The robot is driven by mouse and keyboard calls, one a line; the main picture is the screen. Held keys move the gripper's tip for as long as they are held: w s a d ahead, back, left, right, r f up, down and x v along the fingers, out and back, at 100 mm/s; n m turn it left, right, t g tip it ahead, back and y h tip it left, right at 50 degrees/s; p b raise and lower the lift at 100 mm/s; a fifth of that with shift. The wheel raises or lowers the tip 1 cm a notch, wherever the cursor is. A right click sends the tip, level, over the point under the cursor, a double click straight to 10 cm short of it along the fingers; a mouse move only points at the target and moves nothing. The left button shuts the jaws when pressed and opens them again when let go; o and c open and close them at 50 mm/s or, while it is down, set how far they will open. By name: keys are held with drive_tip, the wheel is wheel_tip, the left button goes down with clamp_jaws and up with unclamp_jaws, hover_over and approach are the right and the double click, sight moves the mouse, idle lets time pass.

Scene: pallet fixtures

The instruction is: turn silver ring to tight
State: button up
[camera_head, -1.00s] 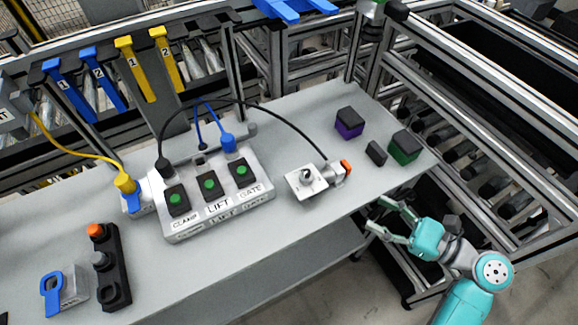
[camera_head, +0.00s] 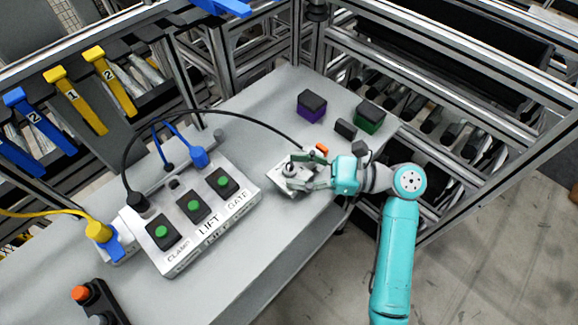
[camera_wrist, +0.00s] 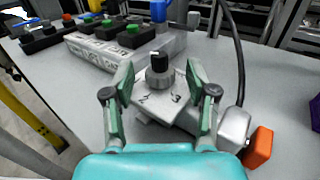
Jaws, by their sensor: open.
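The silver ring (camera_wrist: 158,80) sits around the base of a black-topped knob (camera_wrist: 157,58) on a small white block (camera_wrist: 180,110) with markings on its top. In the head view the block (camera_head: 279,187) is partly hidden by my gripper (camera_head: 290,168). In the wrist view my gripper (camera_wrist: 158,84) is open, with one finger on each side of the ring and a visible gap to each. I cannot tell whether the fingertips are at the ring's height.
An orange part (camera_wrist: 258,146) and a black cable are at the block's side. The grey CLAMP/LIFT/GATE button box (camera_head: 210,235) stands to the left. A purple box (camera_head: 311,107), a small black block (camera_head: 345,129) and a green box (camera_head: 369,117) lie behind on the table.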

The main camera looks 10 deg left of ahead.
drive_tip(key=shift+a, duration=1)
clamp_jaws()
drive_tip(key=shift+m+t, duration=0.3)
drive_tip(key=shift+t, duration=0.2)
drive_tip(key=m+t+h, duration=0.1)
drive_tip(key=m+t, duration=0.1)
drive_tip(key=t, duration=0.2)
drive_tip(key=m+t+h, duration=0.1)
drive_tip(key=m+t, duration=0.2)
drive_tip(key=t, duration=0.1)
drive_tip(key=shift+s+h, duration=0.1)
drive_tip(key=shift+h, duration=0.3)
drive_tip(key=shift+m+t+h, duration=1.9)
drive_tip(key=shift+m+t, duration=0.2)
drive_tip(key=shift+t, duration=0.1)
drive_tip(key=shift+m+t+h, duration=0.5)
drive_tip(key=shift+h, duration=0.2)
